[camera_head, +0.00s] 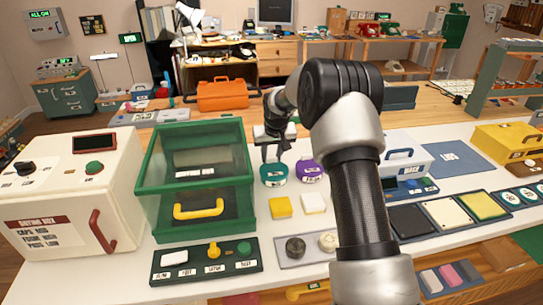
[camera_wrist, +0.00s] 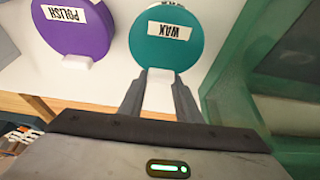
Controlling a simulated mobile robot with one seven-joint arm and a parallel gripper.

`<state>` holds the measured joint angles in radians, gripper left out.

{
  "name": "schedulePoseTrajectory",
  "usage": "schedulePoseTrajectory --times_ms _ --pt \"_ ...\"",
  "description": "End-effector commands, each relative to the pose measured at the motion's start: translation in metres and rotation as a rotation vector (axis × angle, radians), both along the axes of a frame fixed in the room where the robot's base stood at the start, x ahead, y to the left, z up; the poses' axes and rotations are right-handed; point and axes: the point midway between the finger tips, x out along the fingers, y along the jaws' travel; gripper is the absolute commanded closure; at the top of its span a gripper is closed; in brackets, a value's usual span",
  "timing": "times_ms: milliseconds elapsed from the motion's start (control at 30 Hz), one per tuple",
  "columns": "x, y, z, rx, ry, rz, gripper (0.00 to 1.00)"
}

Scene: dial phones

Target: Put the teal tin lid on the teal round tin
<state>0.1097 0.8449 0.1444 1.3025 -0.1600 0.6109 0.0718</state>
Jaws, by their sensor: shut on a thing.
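The teal round tin (camera_head: 273,180), labelled WAX, stands on the white table right of the green glass-sided case. My gripper (camera_head: 273,153) points down directly over it. In the wrist view, the round teal top with the WAX label (camera_wrist: 167,55), the teal tin lid, lies just beyond my fingertips (camera_wrist: 160,78). My fingers are shut on a small white tab at its near edge. Lid and tin look like one teal shape, and I cannot tell whether the lid rests fully on the rim.
A purple POLISH tin (camera_head: 309,170) stands close on the right. The green case (camera_head: 195,180) is close on the left. Yellow (camera_head: 280,207) and white (camera_head: 313,203) blocks lie in front, before a grey tray (camera_head: 310,258) with round pieces. An orange toolbox (camera_head: 223,94) is behind.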

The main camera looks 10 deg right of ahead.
Motion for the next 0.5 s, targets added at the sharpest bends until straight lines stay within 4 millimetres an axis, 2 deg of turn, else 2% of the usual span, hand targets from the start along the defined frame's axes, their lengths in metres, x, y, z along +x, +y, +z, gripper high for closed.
schedulePoseTrajectory --times_ms 100,133,233,500 --pt "0.0000 0.0000 -0.0047 0.000 0.000 0.000 0.91" --pt "0.0000 -0.0001 -0.0036 0.000 0.000 0.000 0.66" --pt "-0.0001 0.0000 -0.0033 0.000 0.000 0.000 0.51" --pt "0.0000 0.0000 -0.0024 0.000 0.000 0.000 0.51"
